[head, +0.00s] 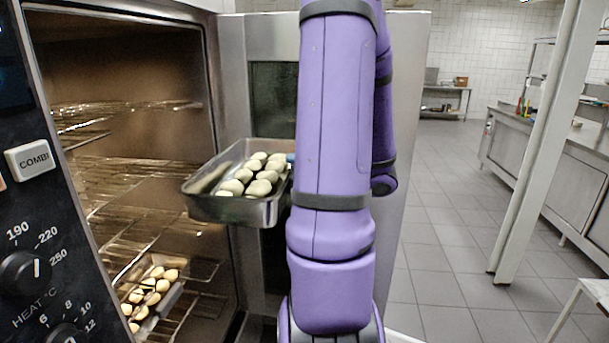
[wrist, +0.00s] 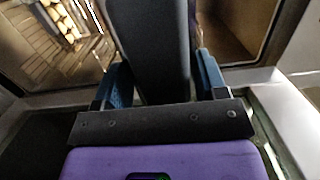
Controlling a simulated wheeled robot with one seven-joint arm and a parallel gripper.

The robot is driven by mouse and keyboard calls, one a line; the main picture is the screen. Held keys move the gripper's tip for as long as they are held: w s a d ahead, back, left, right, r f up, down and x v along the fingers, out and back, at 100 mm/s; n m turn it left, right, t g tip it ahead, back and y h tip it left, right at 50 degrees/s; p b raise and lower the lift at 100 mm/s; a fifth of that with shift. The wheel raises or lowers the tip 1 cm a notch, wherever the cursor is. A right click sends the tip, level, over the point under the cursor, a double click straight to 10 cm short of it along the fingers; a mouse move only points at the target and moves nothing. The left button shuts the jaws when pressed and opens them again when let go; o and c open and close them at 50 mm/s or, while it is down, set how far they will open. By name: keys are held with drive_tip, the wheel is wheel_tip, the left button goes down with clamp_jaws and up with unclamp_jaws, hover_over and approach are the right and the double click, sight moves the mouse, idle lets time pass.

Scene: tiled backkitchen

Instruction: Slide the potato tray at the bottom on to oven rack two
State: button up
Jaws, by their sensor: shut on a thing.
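A deep metal tray (head: 236,209) of pale potatoes (head: 257,176) is held in the air at the oven opening, in front of the open door. My gripper (wrist: 163,75) is shut on it, blue fingers either side of a dark slab-like part in the wrist view. In the head view my arm hides most of the gripper; a bit of blue shows at the tray's right edge. The tray looks roughly level, its left end near the opening. A second potato tray (head: 172,301) sits on a low rack inside the oven; its potatoes also show in the wrist view (wrist: 66,20).
The oven's wire racks (head: 130,170) are stacked at several heights, and the upper ones look empty. The open oven door (head: 270,60) stands behind the held tray. The control panel (head: 30,200) is at left. A post (head: 530,150) and steel counters (head: 550,150) stand right; the tiled floor between is clear.

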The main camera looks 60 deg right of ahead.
sight(242, 170)
drive_tip(key=shift+w+d+f+x, duration=0.1)
drive_tip(key=shift+d+f+x, duration=0.1)
drive_tip(key=shift+x, duration=1.85)
drive_tip(key=shift+w+d+f+x, duration=0.1)
drive_tip(key=shift+d+x, duration=0.05)
drive_tip(key=shift+x, duration=1.95)
drive_tip(key=shift+w+d+f+x, duration=0.1)
drive_tip(key=shift+d+x, duration=0.1)
drive_tip(key=shift+x, duration=1.85)
drive_tip(key=d+f+x, duration=0.1)
drive_tip(key=f+x, duration=0.1)
drive_tip(key=x, duration=1.2)
drive_tip(key=w+d+f+x, duration=0.1)
drive_tip(key=f+x, duration=0.1)
drive_tip(key=x, duration=1.2)
drive_tip(key=shift+w+d, duration=0.15)
drive_tip(key=shift+w, duration=0.2)
drive_tip(key=o, duration=1.5)
drive_tip(key=shift+s, duration=0.1)
